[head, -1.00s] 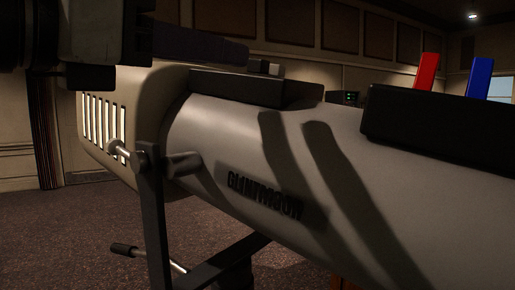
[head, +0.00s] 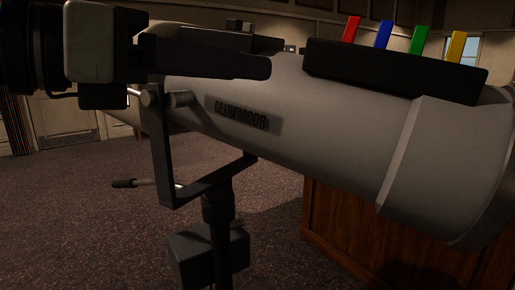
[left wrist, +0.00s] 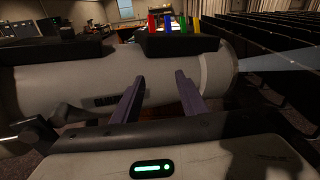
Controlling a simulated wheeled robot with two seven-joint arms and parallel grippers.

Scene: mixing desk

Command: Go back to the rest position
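My left gripper (head: 266,68) reaches in from the upper left of the head view, in front of the upper side of a big grey spotlight barrel (head: 330,130). In the left wrist view its two fingers stand apart with nothing between them (left wrist: 160,76), and the barrel (left wrist: 65,85) lies beyond them. I cannot tell whether the fingers touch the barrel. My right gripper is in neither view.
A black holder (head: 390,72) on the barrel carries red (head: 351,29), blue (head: 383,35), green (head: 420,40) and yellow (head: 456,46) tabs. A yoke and stand (head: 218,205) support the barrel. A wooden cabinet (head: 345,230) stands behind. Carpet at left is clear.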

